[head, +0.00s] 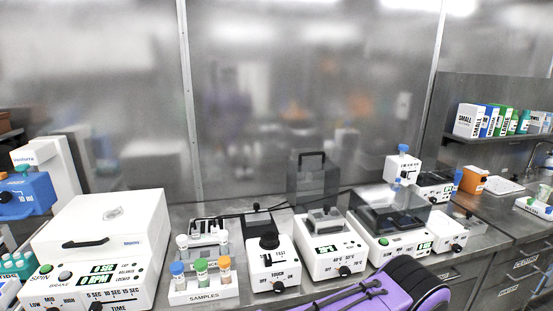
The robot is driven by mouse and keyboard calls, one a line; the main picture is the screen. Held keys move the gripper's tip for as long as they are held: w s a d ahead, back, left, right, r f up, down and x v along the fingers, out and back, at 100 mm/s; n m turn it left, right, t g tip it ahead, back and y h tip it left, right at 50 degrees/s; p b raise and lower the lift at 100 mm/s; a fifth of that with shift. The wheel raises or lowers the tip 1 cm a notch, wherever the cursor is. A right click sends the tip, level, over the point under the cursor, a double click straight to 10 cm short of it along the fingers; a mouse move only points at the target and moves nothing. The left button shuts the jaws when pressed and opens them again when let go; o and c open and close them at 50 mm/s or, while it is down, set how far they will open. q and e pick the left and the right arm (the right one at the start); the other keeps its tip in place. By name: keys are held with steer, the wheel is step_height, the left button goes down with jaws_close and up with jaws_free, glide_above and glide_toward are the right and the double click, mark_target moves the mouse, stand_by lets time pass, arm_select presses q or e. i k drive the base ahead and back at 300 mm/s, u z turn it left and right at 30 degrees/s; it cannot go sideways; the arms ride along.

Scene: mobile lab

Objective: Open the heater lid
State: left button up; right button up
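The heater (323,260) is a white box with temperature marks and a black knob on its front, in the middle of the bench in the head view. A grey block (325,221) sits on its top. Its smoky see-through lid (312,186) stands upright at the back, with a dark handle (311,155) on its upper edge. The lid looks open, and the block is uncovered. Neither of my grippers can be made out in the head view.
A white centrifuge (110,230), a sample rack (203,292) and a white mixer (272,264) stand to the left. A device with a smoky cover (385,208) stands close on the right. A purple and black shape (410,295) fills the front right of centre.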

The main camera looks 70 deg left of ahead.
mark_target(299, 205)
steer(key=k, duration=0.3)
steer(key=u, duration=1)
